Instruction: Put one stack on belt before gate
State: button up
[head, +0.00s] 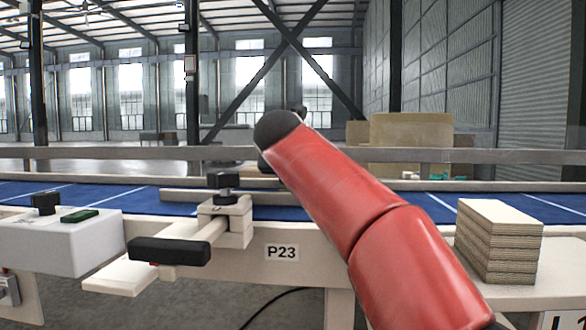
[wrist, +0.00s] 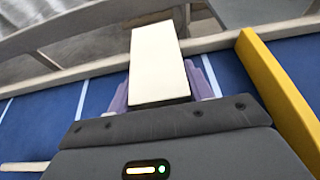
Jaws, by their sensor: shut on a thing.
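In the wrist view, a pale, flat-topped block (wrist: 158,50), seemingly a stack, sits between the purple fingers of my gripper (wrist: 162,86). My gripper is shut on it, over the blue belt (wrist: 228,76). The belt also runs across the head view (head: 130,198). A yellow bar (wrist: 275,88), perhaps the gate, crosses the belt to the right of the held stack, apart from it. Another stack of layered brown sheets (head: 497,243) stands on the near ledge at right in the head view. My red arm hides my gripper there.
A cream clamp block with a black handle (head: 170,251) and a white control box (head: 62,241) stand on the near side at left. A cream rail (head: 280,212) lies along the belt. The far belt edge has a raised rail (wrist: 72,76).

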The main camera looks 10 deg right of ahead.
jog(key=shift+f+b, duration=0.5)
jog(key=shift+f, duration=0.15)
jog(key=o, duration=1.2)
